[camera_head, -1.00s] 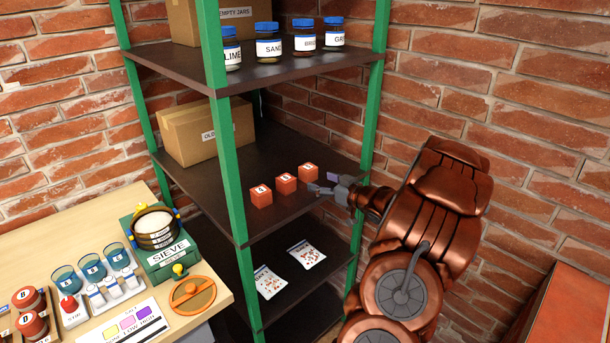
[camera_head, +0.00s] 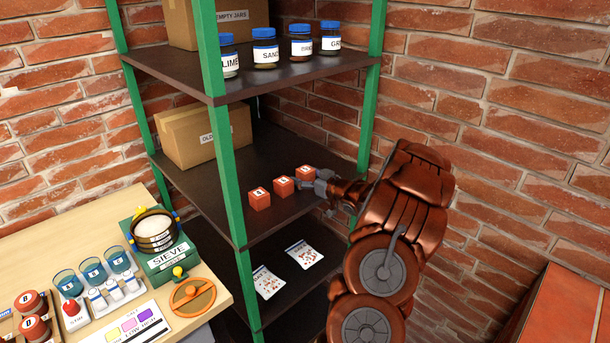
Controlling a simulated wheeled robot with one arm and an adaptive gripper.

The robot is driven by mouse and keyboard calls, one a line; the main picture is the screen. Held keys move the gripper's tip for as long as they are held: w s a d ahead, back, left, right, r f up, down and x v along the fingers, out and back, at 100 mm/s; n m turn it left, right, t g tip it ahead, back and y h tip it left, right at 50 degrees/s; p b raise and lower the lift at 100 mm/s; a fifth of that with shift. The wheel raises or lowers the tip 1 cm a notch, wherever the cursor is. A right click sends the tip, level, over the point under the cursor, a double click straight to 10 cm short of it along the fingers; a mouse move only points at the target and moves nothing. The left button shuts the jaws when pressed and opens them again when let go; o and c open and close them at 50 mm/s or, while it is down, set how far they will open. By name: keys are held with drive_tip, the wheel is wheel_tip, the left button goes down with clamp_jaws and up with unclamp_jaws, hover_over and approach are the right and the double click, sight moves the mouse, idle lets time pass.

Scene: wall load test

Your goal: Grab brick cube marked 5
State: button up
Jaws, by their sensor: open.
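Three orange-red brick cubes with white labels stand in a row on the middle shelf (camera_head: 200,187). They are the left cube (camera_head: 259,201), the middle cube (camera_head: 283,188) and the right cube (camera_head: 305,173). The label marks are too small to read surely, so I cannot tell which is marked 5. My gripper (camera_head: 317,186) is open at the right end of the row, close to the right cube and partly in front of it. I cannot tell whether the fingers touch it or are around it.
A cardboard box (camera_head: 202,135) stands at the back of the middle shelf. Green posts (camera_head: 231,165) frame the rack. Labelled jars (camera_head: 265,50) stand above, and printed packets (camera_head: 304,254) lie below. A sieve (camera_head: 154,236) and cups stand on the table (camera_head: 60,240).

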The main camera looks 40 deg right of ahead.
sight(306, 170)
drive_tip(key=c, duration=1.3)
drive_tip(key=shift+r, duration=0.1)
drive_tip(key=shift+c, duration=0.2)
drive_tip(key=shift+r+b, duration=0.45)
drive_tip(key=shift+r, duration=1)
drive_tip(key=shift+s+a+r, duration=0.15)
drive_tip(key=shift+s+r, duration=0.1)
drive_tip(key=shift+s, duration=0.05)
drive_tip(key=s+a+r+b, duration=0.1)
drive_tip(key=s+a+b, duration=0.2)
drive_tip(key=s+a, duration=0.6)
drive_tip(key=s, duration=0.3)
drive_tip(key=shift+s+r, duration=0.15)
drive_tip(key=shift+r, duration=0.05)
